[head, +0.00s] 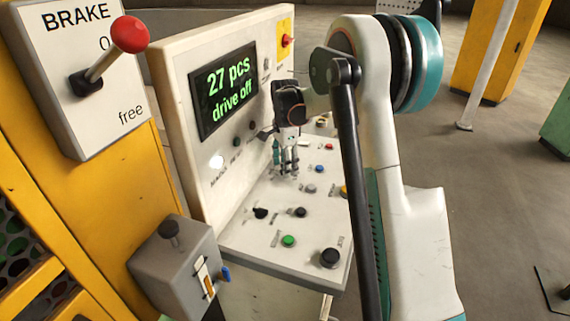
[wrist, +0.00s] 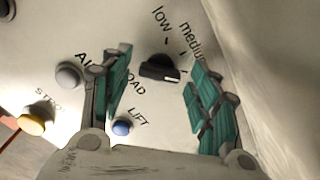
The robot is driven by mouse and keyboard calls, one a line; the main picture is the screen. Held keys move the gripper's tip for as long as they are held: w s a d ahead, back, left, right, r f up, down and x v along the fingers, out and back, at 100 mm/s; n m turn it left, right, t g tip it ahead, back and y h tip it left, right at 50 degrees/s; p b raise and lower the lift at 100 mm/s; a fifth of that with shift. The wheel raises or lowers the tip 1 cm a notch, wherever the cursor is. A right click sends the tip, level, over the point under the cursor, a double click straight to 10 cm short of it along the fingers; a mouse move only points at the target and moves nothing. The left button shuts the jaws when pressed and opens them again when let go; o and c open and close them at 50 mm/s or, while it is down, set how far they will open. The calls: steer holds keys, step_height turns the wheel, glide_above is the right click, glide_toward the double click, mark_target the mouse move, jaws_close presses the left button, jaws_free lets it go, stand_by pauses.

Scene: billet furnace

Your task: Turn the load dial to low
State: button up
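The load dial (wrist: 158,68) is a black knob with a raised grip bar on the white panel, in the wrist view. A pale mark sits at the bar's right end, pointing away from the word "low" and toward the right side. "Low" and part of "medium" are readable above it; the "LOAD" label is partly covered by a finger. My gripper (wrist: 160,98) is open, its teal-padded fingers on either side of the dial with visible gaps. In the head view my gripper (head: 287,168) points down over the sloped panel, and I cannot make out the dial there.
A blue LIFT button (wrist: 122,127), a grey button (wrist: 68,75) and a yellow button (wrist: 33,122) are close to the left finger. The upright display (head: 224,90) reads "27 pcs drive off". A red-knobbed brake lever (head: 129,34) and a grey box (head: 176,264) stand left.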

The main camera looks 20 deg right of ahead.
steer(key=c, duration=0.7)
steer(key=shift+c, duration=0.2)
steer(key=shift+n, duration=0.3)
steer(key=n+p, duration=0.1)
steer(key=n, duration=0.1)
steer(key=shift+n, duration=0.4)
steer(key=n+p, duration=0.1)
steer(key=n, duration=0.2)
steer(key=shift+n, duration=0.3)
steer(key=n+p, duration=0.1)
steer(key=n, duration=0.4)
steer(key=shift+n, duration=0.3)
steer(key=n, duration=0.5)
steer(key=shift+n, duration=0.3)
